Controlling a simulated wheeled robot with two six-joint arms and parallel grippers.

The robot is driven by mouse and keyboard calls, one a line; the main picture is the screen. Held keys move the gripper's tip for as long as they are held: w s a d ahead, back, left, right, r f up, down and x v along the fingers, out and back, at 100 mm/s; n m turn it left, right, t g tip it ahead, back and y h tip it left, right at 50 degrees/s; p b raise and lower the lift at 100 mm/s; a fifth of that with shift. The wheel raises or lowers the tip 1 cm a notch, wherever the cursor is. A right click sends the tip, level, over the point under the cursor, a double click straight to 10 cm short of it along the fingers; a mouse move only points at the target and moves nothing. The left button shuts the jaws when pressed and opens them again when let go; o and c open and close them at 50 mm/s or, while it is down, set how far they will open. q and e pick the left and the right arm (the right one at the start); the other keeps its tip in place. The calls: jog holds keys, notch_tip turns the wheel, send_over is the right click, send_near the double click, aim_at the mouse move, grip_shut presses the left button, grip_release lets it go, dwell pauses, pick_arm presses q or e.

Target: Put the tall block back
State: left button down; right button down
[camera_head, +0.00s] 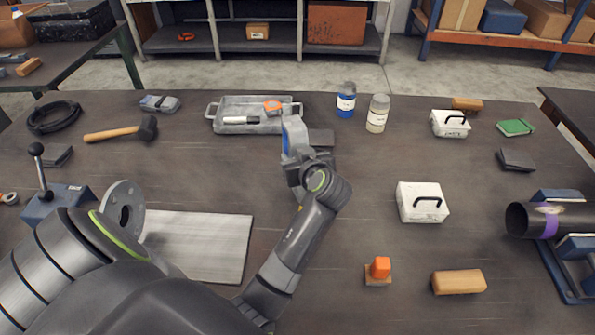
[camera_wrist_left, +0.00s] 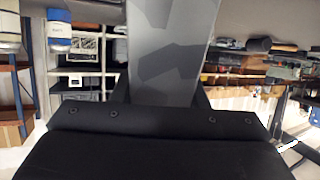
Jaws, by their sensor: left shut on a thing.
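The tall block (camera_head: 293,137), pale grey with a blue side in the head view, stands up out of my left gripper (camera_head: 296,165). The left gripper is shut on it, in the middle of the table just in front of the grey tray. In the left wrist view the block (camera_wrist_left: 172,50) is a wide grey slab rising from between the dark jaws. Its lower end is hidden by the gripper. My right gripper is not in view.
The grey tray (camera_head: 225,115) holds small items. A dark flat piece (camera_head: 321,138) lies right of the gripper. Blue and cream bottles (camera_head: 346,104) stand behind. A white box (camera_head: 420,202), orange piece (camera_head: 380,268) and black pipe (camera_head: 530,220) are right. A metal sheet (camera_head: 205,245) lies left.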

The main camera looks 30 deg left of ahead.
pick_arm(q)
jog(key=shift+f, duration=2.05)
jog(key=c, duration=0.8)
grip_release()
jog(key=shift+f, duration=0.1)
jog(key=shift+c, duration=0.2)
jog(key=shift+p, duration=0.3)
